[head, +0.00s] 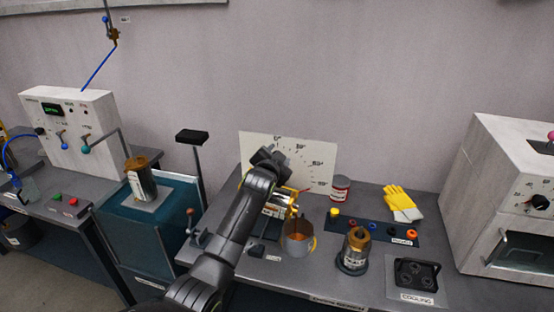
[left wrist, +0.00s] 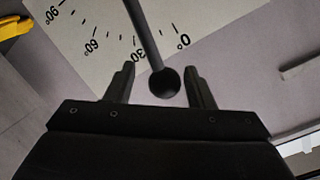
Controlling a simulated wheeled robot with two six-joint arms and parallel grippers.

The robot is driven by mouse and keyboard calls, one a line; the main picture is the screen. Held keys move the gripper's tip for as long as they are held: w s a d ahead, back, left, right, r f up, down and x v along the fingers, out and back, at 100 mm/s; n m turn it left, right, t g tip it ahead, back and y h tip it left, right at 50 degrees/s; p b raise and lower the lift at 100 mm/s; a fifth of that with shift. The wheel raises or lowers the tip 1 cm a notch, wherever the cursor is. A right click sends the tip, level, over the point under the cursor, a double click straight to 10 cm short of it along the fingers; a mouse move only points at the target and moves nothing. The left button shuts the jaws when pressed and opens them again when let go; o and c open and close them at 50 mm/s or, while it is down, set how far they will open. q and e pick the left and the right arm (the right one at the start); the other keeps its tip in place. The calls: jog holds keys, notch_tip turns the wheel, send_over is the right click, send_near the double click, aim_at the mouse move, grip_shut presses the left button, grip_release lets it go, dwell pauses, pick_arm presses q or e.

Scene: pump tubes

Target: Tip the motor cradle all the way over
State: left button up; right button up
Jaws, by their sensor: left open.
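The motor cradle (head: 281,204), with a silver body and brass-yellow parts, sits on the bench in front of a white angle board (head: 317,165); my left arm partly hides it. In the left wrist view a dark rod ends in a black ball knob (left wrist: 164,83). The knob lies between the fingers of my left gripper (left wrist: 159,69), which is open, with a gap on both sides. The board's scale from 0 to 90 shows behind, upside down. In the head view my left gripper (head: 268,156) is in front of the board's left part. My right gripper is not in view.
A grey cup (head: 298,240) with orange contents stands just in front of the cradle. To the right are a pump-like part (head: 354,252), a dark tray (head: 417,275), yellow gloves (head: 398,198) and a red-and-white can (head: 340,188). A white oven-like box (head: 500,175) stands far right.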

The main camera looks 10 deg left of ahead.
pick_arm(q)
jog(key=shift+s, duration=0.1)
jog(key=s+r+b, duration=0.3)
jog(key=s, duration=1.4)
jog(key=shift+a+r, duration=0.15)
jog(key=shift+r, duration=0.05)
jog(key=s+a+f+n+g, duration=0.1)
jog(key=s+a+f+g, duration=0.15)
jog(key=f, duration=1.35)
jog(key=s+a+f+n+g, duration=0.2)
jog(key=f+g, duration=0.1)
jog(key=f, duration=1.4)
jog(key=s+a+f+n+g, duration=0.1)
jog(key=s+a+f+g, duration=0.1)
jog(key=s+f, duration=0.7)
jog(key=s+a+f+n+g, duration=0.1)
jog(key=s+a+f+g, duration=0.1)
jog(key=s+f, duration=0.65)
jog(key=s+a+f+n+g, duration=0.1)
jog(key=s+f, duration=0.4)
jog(key=s, duration=0.6)
jog(key=s+a+f+n+g, duration=0.1)
jog(key=s+f, duration=0.4)
jog(key=s, duration=0.5)
jog(key=s+a+f+n+g+y, duration=0.1)
jog(key=s+f, duration=0.4)
jog(key=s, duration=0.6)
jog(key=shift+s+a+g, duration=0.3)
jog(key=shift+a+g, duration=0.35)
jog(key=shift+g, duration=0.4)
